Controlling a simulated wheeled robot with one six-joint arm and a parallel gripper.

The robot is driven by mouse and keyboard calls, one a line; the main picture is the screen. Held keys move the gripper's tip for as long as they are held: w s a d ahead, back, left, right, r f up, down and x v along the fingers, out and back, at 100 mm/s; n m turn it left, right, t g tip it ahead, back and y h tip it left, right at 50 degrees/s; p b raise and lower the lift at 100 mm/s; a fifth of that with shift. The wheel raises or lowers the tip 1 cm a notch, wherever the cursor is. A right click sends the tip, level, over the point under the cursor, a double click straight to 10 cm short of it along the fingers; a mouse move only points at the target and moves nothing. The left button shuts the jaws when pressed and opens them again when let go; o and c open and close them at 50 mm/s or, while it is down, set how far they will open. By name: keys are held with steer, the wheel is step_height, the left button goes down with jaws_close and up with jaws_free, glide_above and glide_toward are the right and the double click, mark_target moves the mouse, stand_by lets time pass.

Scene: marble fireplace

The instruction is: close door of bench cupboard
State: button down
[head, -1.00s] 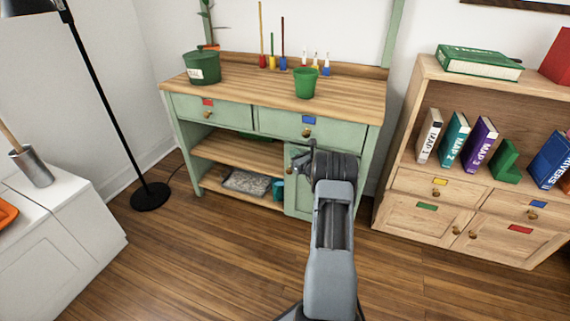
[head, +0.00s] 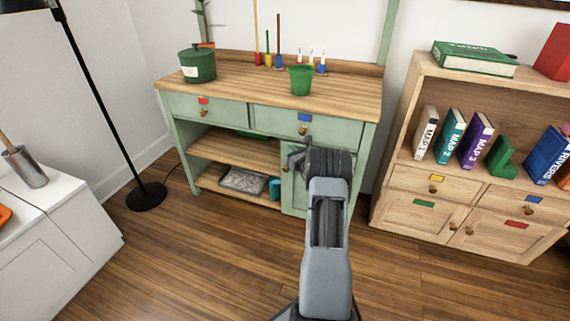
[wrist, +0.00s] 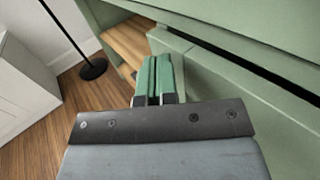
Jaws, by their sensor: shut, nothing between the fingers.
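The green workbench (head: 155,100) stands against the back wall. Its cupboard door (head: 292,195) is a pale green panel at the lower right, under the blue-labelled drawer, and is largely hidden behind my arm. In the wrist view the green front of the bench cupboard (wrist: 235,95) fills the right side, with a dark gap above it. I cannot tell exactly how far the door stands open. My gripper (head: 297,157) is in front of the door's upper left part. In the wrist view my gripper (wrist: 158,70) has its fingers shut together, empty, close to the green front; contact is unclear.
Open shelves (head: 225,150) left of the cupboard hold a grey patterned box (head: 243,181) and a teal item. A wooden bookcase (head: 392,205) stands close on the right. A black floor lamp (head: 147,196) and a white cabinet (head: 70,225) are on the left. The floor between is clear.

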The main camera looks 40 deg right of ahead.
steer(key=s+a+p, duration=0.3)
steer(key=s+a, duration=0.4)
steer(key=a, duration=0.4)
steer(key=s+a+r+n+g+y+p, duration=0.3)
steer(key=a+r+n+g+y+p, duration=0.4)
steer(key=a+r+n+y+p, duration=1.15)
steer(key=s+a+r+n+g+h+p, duration=0.2)
steer(key=s+a+r+n+g+h, duration=0.25)
steer(key=s+a+r, duration=0.35)
steer(key=s+a+r+n+g+h+p, duration=0.3)
steer(key=s+a+r+n+g+h, duration=0.25)
steer(key=r, duration=0.45)
steer(key=s+d+r+n+t+h+p, duration=0.2)
steer(key=s+d+r+n+h+p, duration=0.3)
steer(key=s+r+n+p, duration=0.3)
steer(key=shift+s+r+n+t+h, duration=0.4)
steer(key=shift+r+h, duration=0.25)
steer(key=shift+r, duration=0.3)
